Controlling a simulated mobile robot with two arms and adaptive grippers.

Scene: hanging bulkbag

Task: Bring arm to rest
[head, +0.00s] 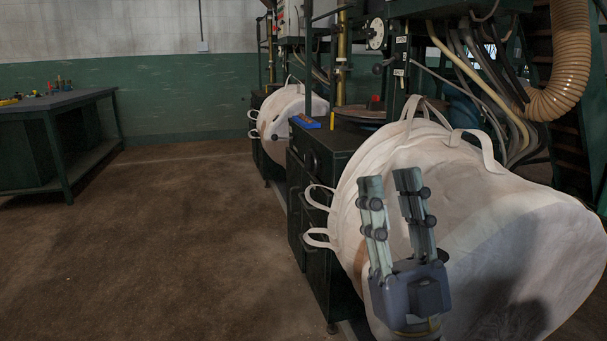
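My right gripper (389,184) is in the front right of the head view, raised with its fingers pointing up. Its two pale green fingers are apart and nothing shows between them except the bag behind. A large white bulk bag (510,225) fills the right side behind the gripper, bulging out from the dark machine. Its fabric loops stick out at the top and at the left side. I cannot tell whether the gripper touches the bag. My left gripper is not in the view.
A second white bag (283,120) hangs on a machine farther back. A green workbench (60,101) with small tools stands at the far left. A ribbed tan hose (570,60) curves at the upper right. The brown floor (150,250) at left and middle is clear.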

